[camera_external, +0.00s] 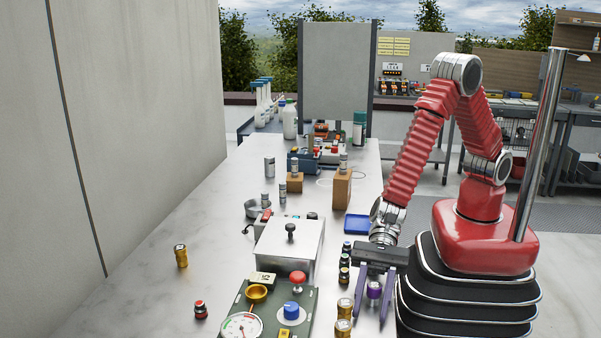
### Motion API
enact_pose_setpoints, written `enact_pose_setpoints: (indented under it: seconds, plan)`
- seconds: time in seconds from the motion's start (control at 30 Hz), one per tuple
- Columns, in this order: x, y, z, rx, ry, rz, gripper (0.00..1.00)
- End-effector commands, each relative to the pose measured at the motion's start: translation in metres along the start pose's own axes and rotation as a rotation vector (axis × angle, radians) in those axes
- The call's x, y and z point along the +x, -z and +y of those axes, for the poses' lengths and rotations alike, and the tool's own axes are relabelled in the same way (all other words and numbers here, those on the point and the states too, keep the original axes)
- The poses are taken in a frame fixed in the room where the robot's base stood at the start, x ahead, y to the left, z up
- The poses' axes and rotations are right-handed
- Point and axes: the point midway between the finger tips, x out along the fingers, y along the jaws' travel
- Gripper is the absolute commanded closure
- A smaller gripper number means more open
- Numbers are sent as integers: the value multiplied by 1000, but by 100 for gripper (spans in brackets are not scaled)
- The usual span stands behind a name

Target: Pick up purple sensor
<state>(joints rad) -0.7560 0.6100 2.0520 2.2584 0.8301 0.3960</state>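The purple sensor (374,290) is a small purple cylinder with a pale top, standing near the right edge of the white table. My gripper (373,296) points down over it, with its fingers apart. One finger is to the left of the sensor and the other to its right. I see a gap between the sensor and each finger. The sensor's lower part shows between the fingers. I cannot tell how far down the fingertips reach beside it.
Two gold cylinders (344,306) stand just left of my gripper. Several dark small cylinders (345,260) stand in a row behind them. A green panel (270,306) with knobs and a gauge lies left, and a grey box (289,242) behind it. A blue tray (357,224) lies farther back.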

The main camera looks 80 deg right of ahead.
Motion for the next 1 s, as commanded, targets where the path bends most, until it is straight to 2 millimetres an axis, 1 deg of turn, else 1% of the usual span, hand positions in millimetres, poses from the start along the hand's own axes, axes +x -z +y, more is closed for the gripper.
enact_pose_setpoints:
  seconds: [0.37,0.47,0.83,0.87,1.0]
  plan:
    - [0,0,0,0,0,0,65]
    - [0,0,0,0,0,0,71]
    - [0,0,0,0,0,0,97]
    - [0,0,0,0,0,0,98]
    - [0,0,0,0,0,0,99]
